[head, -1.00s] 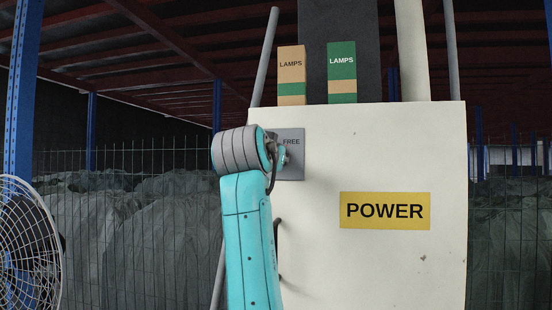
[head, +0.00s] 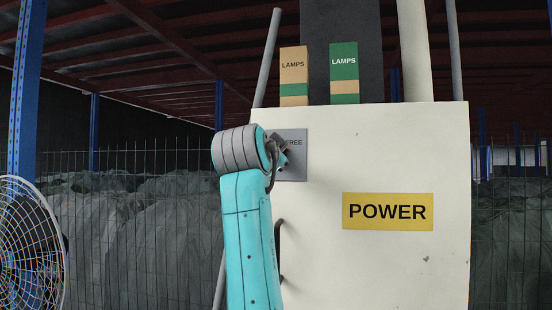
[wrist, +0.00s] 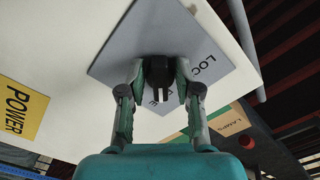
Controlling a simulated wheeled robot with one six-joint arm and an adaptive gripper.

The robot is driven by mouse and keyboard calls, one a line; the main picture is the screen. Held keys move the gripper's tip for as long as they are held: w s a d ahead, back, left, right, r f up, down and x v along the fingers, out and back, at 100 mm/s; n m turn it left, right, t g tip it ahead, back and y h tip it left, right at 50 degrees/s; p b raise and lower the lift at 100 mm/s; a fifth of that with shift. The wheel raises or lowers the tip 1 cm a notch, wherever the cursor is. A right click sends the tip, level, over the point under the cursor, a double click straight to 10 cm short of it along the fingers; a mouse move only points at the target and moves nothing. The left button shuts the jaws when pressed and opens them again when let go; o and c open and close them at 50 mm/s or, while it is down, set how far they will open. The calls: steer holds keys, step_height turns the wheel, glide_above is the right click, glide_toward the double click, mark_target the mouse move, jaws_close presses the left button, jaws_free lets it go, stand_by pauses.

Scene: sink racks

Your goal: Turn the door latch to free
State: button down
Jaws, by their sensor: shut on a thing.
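The door latch (wrist: 158,76) is a dark knob on a grey plate (wrist: 122,58) on the cabinet door. In the wrist view the plate reads "LOC", with the rest partly covered. In the head view the plate (head: 296,168) shows "FREE" at its upper right; my arm covers its left part. My gripper (wrist: 160,80) has one finger on each side of the latch and is shut on it. In the head view my wrist hides most of the gripper and latch. I cannot read the latch's exact angle against the labels.
The pale cabinet (head: 385,270) bears a yellow POWER sign (head: 388,212) and a dark door handle (head: 279,250) below the plate. Two LAMPS boxes (head: 293,76) (head: 343,72) stand on top. A fan (head: 28,245) is at the left, before a wire fence (head: 120,200).

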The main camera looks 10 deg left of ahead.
stand_by(0.4)
steer(key=c, duration=0.8)
jaws_free()
steer(key=s, duration=1.2)
steer(key=shift+a, duration=0.2)
